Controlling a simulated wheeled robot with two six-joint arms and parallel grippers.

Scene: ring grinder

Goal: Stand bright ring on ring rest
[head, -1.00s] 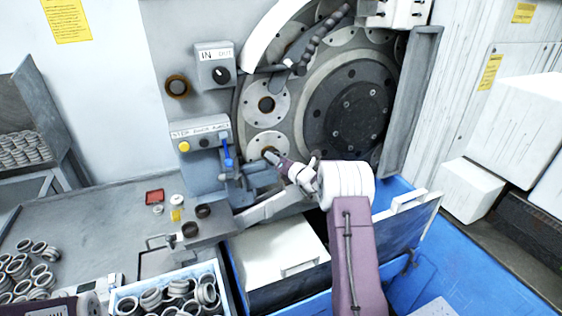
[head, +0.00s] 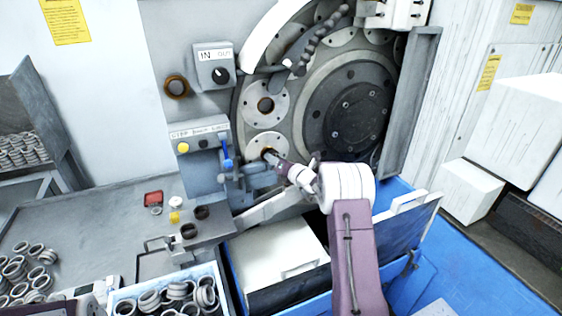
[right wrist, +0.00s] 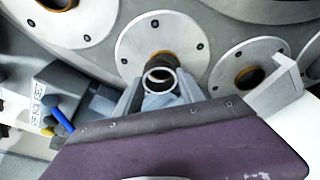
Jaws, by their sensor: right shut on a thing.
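My right gripper (head: 268,155) reaches the lower round flange (head: 262,143) of the grinder. In the right wrist view its fingers (right wrist: 158,98) are shut on a bright metal ring (right wrist: 149,79). The ring is tilted, just in front of the flange's brown-rimmed hole; I cannot tell whether it is clear of the hole. In the head view the ring is too small to make out. A grey block (head: 213,232) with two dark round pieces stands on the bench; I cannot tell if it is the ring rest.
A blue crate (head: 222,285) of rings stands at the front, with loose rings (head: 20,268) left of it. A control box (head: 200,133) with a blue lever (head: 227,152) is close left of my right gripper. The bench's middle (head: 90,220) is clear.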

